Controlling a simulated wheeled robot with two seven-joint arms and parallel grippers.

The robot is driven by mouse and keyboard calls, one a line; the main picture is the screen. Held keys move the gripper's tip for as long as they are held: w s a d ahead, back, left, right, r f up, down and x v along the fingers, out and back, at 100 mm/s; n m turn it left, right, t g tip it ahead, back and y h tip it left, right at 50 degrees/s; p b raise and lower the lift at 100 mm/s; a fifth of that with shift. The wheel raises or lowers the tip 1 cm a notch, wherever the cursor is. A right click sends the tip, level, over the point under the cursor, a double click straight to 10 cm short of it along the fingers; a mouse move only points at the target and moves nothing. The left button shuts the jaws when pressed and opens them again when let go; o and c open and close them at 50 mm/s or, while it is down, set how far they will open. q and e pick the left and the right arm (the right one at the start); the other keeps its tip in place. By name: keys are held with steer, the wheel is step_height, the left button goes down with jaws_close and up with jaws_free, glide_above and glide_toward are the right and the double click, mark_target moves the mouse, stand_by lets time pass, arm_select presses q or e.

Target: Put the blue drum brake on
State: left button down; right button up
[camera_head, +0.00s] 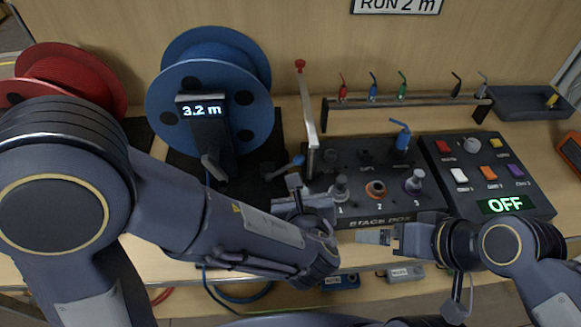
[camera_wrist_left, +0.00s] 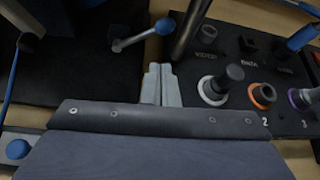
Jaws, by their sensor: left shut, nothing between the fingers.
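The blue drum (camera_head: 208,85) stands upright on a dark base at the back left, with a display reading 3.2 m in front of it. A short lever with a blue knob (camera_head: 298,160), which looks like its brake lever, sits at the base's right side; it also shows in the left wrist view (camera_wrist_left: 163,25), lying slanted with the knob to the upper right. My left gripper (camera_head: 293,182) is shut and empty, its fingertips (camera_wrist_left: 160,72) just in front of the knob and apart from it. My right gripper (camera_head: 374,237) hangs in front of the stage box; its finger gap is unclear.
A tall metal lever with a red knob (camera_head: 300,66) rises right beside the blue knob. The stage box (camera_head: 365,207) with several sockets lies to the right, then a button panel (camera_head: 485,165) reading OFF. A red drum (camera_head: 75,75) stands at far left, partly behind my arm.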

mark_target(285, 168)
arm_select(q)
steer(key=x, duration=1)
steer(key=shift+a, duration=0.1)
stand_by(0.3)
